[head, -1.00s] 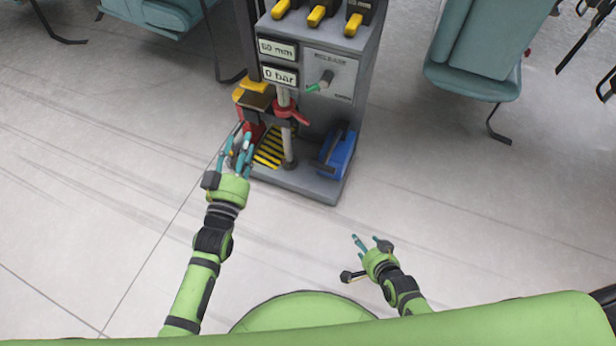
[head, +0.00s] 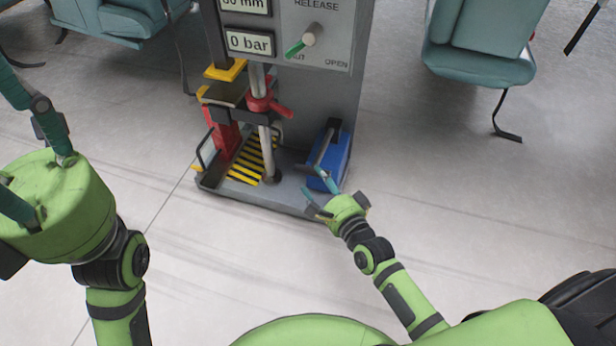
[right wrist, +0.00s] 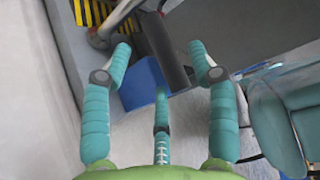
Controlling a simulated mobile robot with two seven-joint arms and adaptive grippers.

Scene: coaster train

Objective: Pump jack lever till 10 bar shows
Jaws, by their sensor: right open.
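The blue pump (head: 338,160) stands at the right of the press base, and it also shows in the right wrist view (right wrist: 142,84). Its dark lever (head: 327,144) slants up along the box; in the right wrist view the lever (right wrist: 163,50) lies between my spread fingertips, farther off. My right gripper (head: 318,184) is open and empty, just in front of the pump; contact cannot be told. The pressure display (head: 249,43) reads 0 bar. My left gripper (head: 40,185) is large at the left edge, its fingers spread and nothing seen in them.
The press has a green-tipped release knob (head: 301,41), a red clamp (head: 266,104) on its column, a red jack (head: 224,132) and a yellow-black striped plate (head: 250,160). Teal seats (head: 480,45) stand at right and back left. The floor in front is clear.

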